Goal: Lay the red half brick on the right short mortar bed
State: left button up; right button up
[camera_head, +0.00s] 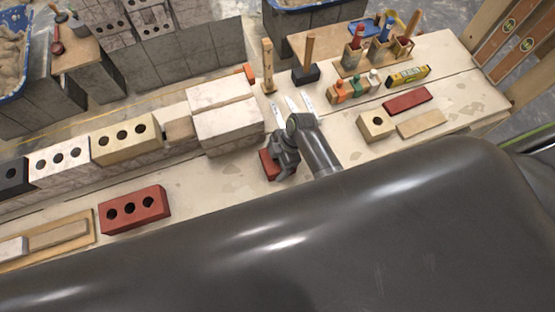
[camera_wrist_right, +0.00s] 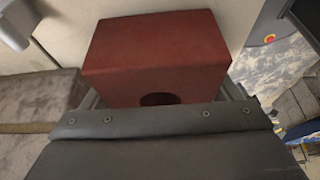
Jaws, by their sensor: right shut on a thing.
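My right gripper (camera_head: 281,167) is over the pale bench, just right of the white blocks. It is shut on the red half brick (camera_head: 268,164), which shows only partly beside the fingers. In the right wrist view the half brick (camera_wrist_right: 155,55) fills the upper middle, with a dark hole in its near face. The gripper's dark body (camera_wrist_right: 160,130) hides its lower part. I cannot tell whether the half brick touches the bench. I cannot clearly make out the right short mortar bed. My left gripper is not in view.
White blocks (camera_head: 225,120) stand left of the gripper, beside a row with a yellow brick (camera_head: 125,138) and a white brick (camera_head: 59,161). A red brick (camera_head: 134,209) lies in front. A hammer (camera_head: 307,64), tool holders and a small yellow brick (camera_head: 376,126) are at right.

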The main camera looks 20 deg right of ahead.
jog(key=shift+c, duration=0.7)
jog(key=shift+w+r, duration=0.1)
jog(key=shift+r, duration=0.05)
